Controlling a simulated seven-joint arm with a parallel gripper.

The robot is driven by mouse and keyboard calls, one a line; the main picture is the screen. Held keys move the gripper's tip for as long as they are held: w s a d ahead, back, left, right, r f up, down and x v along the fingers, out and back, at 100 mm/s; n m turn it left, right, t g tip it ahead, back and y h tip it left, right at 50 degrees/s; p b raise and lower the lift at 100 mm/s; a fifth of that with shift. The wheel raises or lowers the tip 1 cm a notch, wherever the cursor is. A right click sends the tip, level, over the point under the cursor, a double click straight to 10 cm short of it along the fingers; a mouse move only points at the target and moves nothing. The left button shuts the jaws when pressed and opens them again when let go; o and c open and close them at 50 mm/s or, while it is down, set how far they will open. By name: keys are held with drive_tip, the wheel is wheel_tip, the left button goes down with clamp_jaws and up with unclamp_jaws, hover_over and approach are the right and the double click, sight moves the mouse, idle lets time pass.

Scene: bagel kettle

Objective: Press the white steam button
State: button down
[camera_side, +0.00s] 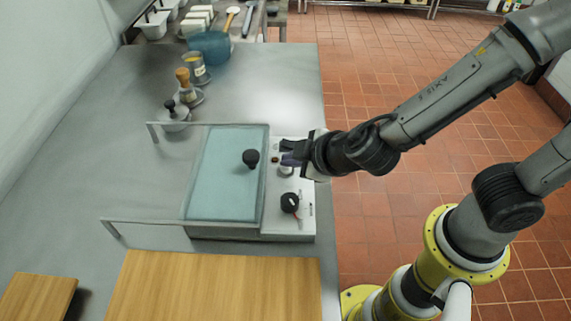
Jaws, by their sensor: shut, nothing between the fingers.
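The bagel kettle (216,185) sits on the steel counter with a blue-tinted lid and a black knob (250,158). Its control panel (303,228) runs along the right side. A white round button (286,170) shows on the panel, just below my gripper's fingertips. A black dial (290,202) is lower on the same panel. My gripper (287,154) reaches in from the right over the upper part of the panel, fingers shut and empty. The fingers partly cover that area, and I cannot tell whether they touch the button.
Wooden boards (215,288) lie at the front of the counter. A metal rail (210,124) stands along the kettle. A blue pot (209,46) and several containers stand at the back. The counter left of the kettle is clear.

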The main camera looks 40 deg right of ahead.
sight(291, 174)
drive_tip(key=shift+r, duration=0.7)
wheel_tip(291, 174, up, 5)
idle(0.5)
idle(0.4)
